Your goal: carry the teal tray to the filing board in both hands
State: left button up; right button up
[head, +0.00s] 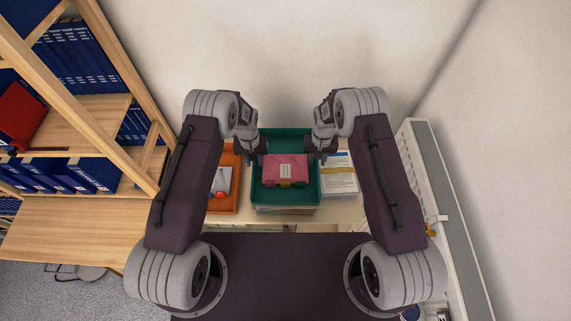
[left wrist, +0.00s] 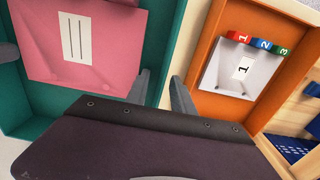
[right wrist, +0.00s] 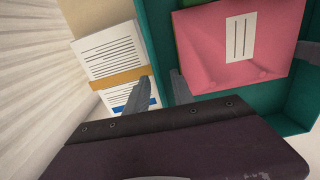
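The teal tray (head: 284,136) sits on a shelf or table by the back wall, with a pink folder (head: 285,170) lying in it. The folder has a white striped label and also shows in the left wrist view (left wrist: 80,40) and right wrist view (right wrist: 240,45). My left gripper (head: 260,159) is at the tray's left wall, its fingers (left wrist: 162,92) apart on either side of that wall. My right gripper (head: 319,159) is at the right wall, its fingers (right wrist: 160,92) apart on either side of it. The filing board is not clearly identifiable.
An orange tray (left wrist: 214,98) with a white paper and numbered coloured tabs stands close on the left. A stack of banded papers (right wrist: 110,55) lies close on the right. A wooden shelf (head: 85,128) with blue binders stands at left, and a white radiator-like panel (head: 425,165) at right.

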pick_arm(q)
grip_shut()
pick_arm(e)
grip_shut()
dwell(1.2)
